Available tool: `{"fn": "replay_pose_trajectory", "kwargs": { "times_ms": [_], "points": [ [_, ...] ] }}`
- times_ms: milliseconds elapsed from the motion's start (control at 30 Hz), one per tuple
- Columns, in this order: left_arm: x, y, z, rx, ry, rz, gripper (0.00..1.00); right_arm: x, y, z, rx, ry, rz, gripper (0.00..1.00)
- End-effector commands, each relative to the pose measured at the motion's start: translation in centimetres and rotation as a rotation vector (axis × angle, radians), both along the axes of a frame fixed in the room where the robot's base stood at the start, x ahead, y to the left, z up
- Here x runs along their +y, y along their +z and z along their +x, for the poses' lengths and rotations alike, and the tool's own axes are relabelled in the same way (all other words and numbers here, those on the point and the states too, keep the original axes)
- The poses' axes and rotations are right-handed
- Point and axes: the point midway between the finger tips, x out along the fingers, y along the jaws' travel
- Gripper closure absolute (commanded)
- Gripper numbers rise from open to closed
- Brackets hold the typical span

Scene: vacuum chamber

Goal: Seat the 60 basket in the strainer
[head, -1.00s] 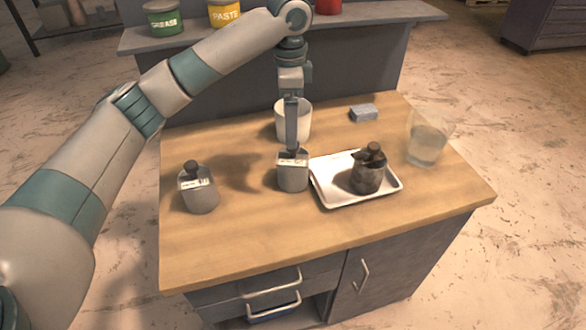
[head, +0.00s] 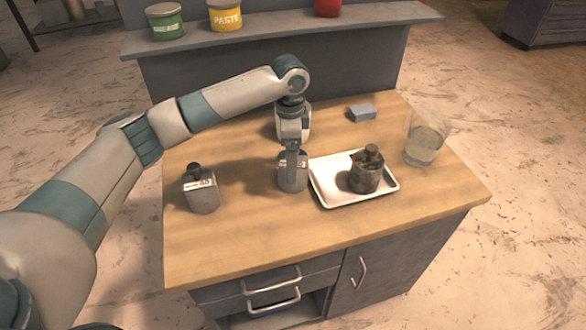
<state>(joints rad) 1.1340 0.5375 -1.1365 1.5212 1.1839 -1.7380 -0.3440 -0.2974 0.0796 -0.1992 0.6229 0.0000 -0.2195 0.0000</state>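A grey metal basket (head: 292,180) with a pale label stands upright on the wooden bench. Its label is partly covered and I cannot read it. My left gripper (head: 292,151) points straight down over its top, at the knob. I cannot tell whether the fingers are apart or closed on it. A similar grey basket (head: 203,196) with a dark knob stands to the left; its label seems to read 40. A dark, dirty basket (head: 363,178) sits in a white tray (head: 340,199) on the right. I cannot make out which vessel is the strainer. My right gripper is out of view.
A clear beaker (head: 421,156) stands at the right and a grey-blue block (head: 362,113) at the back. The front of the bench (head: 255,239) is clear. A shelf (head: 290,27) holds cans.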

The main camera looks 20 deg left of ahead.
Motion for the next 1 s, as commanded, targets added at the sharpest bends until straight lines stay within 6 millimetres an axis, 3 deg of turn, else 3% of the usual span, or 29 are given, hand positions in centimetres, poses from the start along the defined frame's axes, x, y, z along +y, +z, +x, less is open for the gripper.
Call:
{"fn": "replay_pose_trajectory", "kwargs": {
  "times_ms": [267, 667, 1000],
  "points": [
    [-0.1, -0.6, 0.0, 0.003, 0.000, 0.001, 0.12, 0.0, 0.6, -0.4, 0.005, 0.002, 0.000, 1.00],
    [-0.4, -4.9, 0.0, 0.001, 0.000, 0.002, 0.12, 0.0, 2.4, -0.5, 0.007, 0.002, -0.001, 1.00],
    [-0.3, -5.2, 0.0, -0.001, -0.001, 0.001, 0.12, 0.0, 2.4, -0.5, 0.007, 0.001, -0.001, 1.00]
  ]
}}
